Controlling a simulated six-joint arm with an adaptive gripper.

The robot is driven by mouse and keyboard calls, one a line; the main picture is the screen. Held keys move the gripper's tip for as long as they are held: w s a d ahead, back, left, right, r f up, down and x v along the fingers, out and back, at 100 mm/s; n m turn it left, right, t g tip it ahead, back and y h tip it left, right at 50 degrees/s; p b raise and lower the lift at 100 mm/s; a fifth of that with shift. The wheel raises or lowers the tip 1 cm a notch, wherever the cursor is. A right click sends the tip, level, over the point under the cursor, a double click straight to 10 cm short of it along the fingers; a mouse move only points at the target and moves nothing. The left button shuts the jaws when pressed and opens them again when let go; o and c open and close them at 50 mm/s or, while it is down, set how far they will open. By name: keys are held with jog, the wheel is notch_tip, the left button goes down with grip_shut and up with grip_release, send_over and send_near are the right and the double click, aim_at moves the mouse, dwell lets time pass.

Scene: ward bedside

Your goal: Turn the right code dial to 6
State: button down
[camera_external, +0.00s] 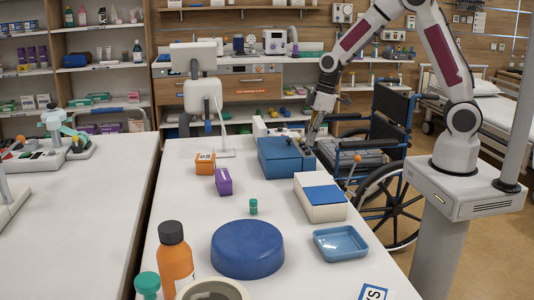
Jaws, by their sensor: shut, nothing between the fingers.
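A blue box (280,160) stands near the far right edge of the white table. Small dark and pale parts show at its right end, but no dial or number on it can be read at this size. My gripper (309,141) points down at the right end of the blue box, with its fingers shut and nothing held. I cannot tell whether the fingertips touch the box. The code dials are hidden or too small to make out.
A white box with a blue top (320,197), a blue tray (341,243), a blue round cushion (247,249) and an orange bottle (174,257) stand nearer. Orange (205,164) and purple (223,182) boxes lie left. A wheelchair (385,150) stands beyond the right edge.

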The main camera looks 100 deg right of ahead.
jog(key=shift+r, duration=0.1)
jog(key=shift+s+a, duration=0.1)
jog(key=shift+s, duration=0.2)
dwell(0.3)
jog(key=shift+w+v, duration=0.25)
jog(key=shift+v, duration=0.7)
jog(key=shift+w+v, duration=0.2)
jog(key=shift+v, duration=0.75)
jog(key=shift+w+v, duration=0.25)
jog(key=shift+v, duration=0.7)
jog(key=shift+r, duration=0.25)
jog(key=shift+w+d+r, duration=0.1)
jog(key=shift+d+r, duration=0.1)
jog(key=shift+d, duration=0.25)
jog(key=shift+w+d+r, duration=0.1)
jog(key=shift+d+r, duration=0.15)
jog(key=shift+d, duration=0.2)
jog(key=shift+f, duration=0.15)
